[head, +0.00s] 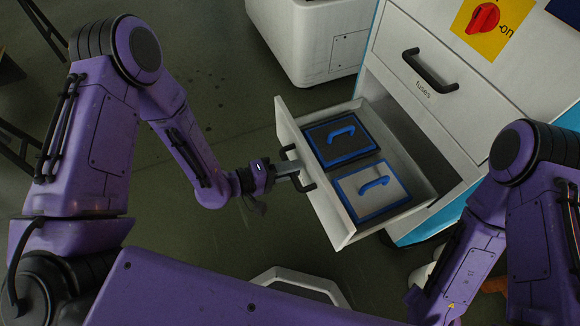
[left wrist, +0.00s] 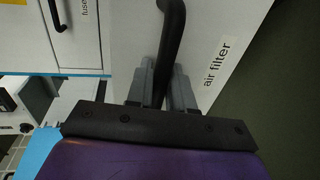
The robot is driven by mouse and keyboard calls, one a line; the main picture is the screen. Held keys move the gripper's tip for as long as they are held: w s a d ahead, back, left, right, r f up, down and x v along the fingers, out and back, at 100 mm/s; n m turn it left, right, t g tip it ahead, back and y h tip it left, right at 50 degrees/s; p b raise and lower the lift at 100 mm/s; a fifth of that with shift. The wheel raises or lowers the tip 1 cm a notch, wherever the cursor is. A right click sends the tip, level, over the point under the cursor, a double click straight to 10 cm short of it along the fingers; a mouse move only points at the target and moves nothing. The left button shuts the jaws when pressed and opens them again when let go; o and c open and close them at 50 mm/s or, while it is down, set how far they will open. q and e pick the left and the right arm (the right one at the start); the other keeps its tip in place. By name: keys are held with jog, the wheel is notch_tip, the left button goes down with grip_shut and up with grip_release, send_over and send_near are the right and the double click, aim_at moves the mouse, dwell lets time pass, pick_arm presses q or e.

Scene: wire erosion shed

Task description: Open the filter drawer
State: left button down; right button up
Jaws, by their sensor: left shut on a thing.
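The filter drawer (head: 330,212) stands pulled well out of the white cabinet in the head view. In the left wrist view its front (left wrist: 205,35) bears the label "air filter". My left gripper (head: 293,170) is shut on the drawer's dark bar handle (head: 308,187). The left wrist view shows the handle (left wrist: 173,35) between the two grey fingers (left wrist: 163,85). Inside the drawer lie a dark filter panel (head: 322,148) and a light one (head: 352,187), both with blue frames and blue handles. My right arm shows at the right, but its gripper is not seen.
A shut drawer labelled "fuses" (head: 465,105) with a dark handle (head: 430,72) is above the open one. A red rotary switch (head: 483,18) is on a yellow plate higher up. A white machine (head: 310,40) stands behind. Open floor (head: 240,110) lies left of the drawer.

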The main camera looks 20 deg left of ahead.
pick_arm(q)
jog(key=c, duration=1.2)
grip_release()
jog(key=p+v, duration=0.1)
jog(key=v, duration=0.9)
jog(key=shift+s+a, duration=0.15)
jog(key=shift+a, duration=0.1)
